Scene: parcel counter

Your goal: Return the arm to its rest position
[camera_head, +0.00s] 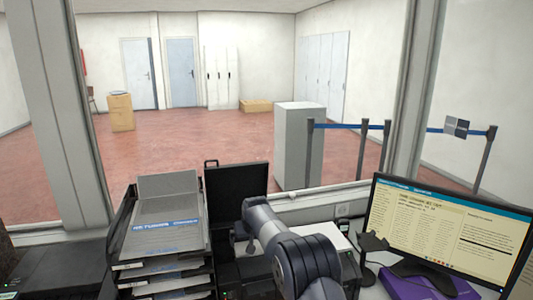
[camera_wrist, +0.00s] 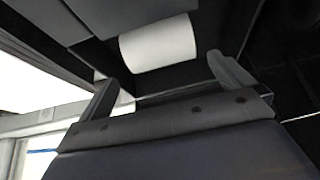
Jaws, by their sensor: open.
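My gripper (camera_wrist: 163,74) shows in the wrist view with its two grey fingers spread wide apart and nothing held between them. A white cylinder (camera_wrist: 158,43), like a paper roll, lies beyond the fingertips in a dark recess. I see a gap between it and each finger in the picture, but cannot tell the depth. In the head view my arm (camera_head: 290,255) rises from the bottom edge over the counter, bent toward the left. The gripper itself is not clearly visible there.
A stacked paper tray (camera_head: 120,225) stands left of my arm, with a black open-lidded device (camera_head: 236,182) behind. The window frame (camera_head: 300,207) edges the counter; beyond are a grey cabinet (camera_head: 298,145) and barrier posts (camera_head: 362,150).

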